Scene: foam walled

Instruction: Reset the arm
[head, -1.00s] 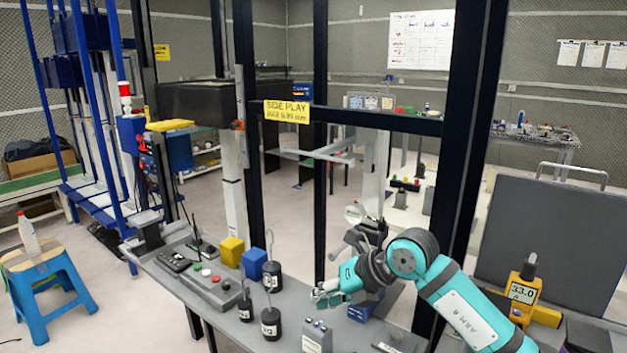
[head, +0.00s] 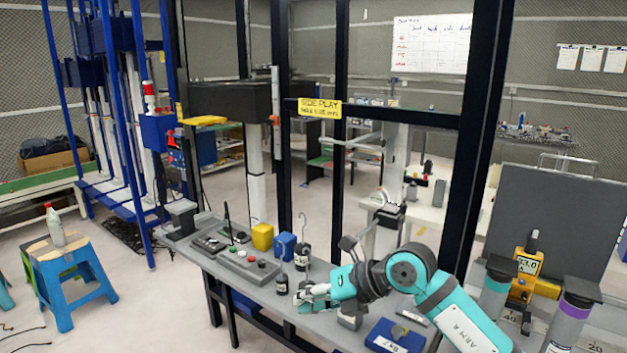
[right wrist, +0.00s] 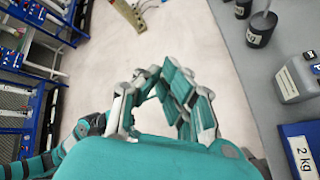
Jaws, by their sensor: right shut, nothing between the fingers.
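My right arm comes in from the lower right of the head view, teal with dark joints. Its gripper (head: 312,294) is over the front edge of the grey bench (head: 243,285), in front of the black hooked weights. In the right wrist view the finger linkages (right wrist: 152,76) converge, with no object between them. Pale floor shows beyond and the bench lies to their right. My left gripper is not in view.
Black weights (head: 302,257) stand close behind the right gripper. A button panel (head: 247,264), yellow block (head: 262,237) and blue block (head: 286,246) lie beyond. A black frame (head: 478,150) rises behind the arm.

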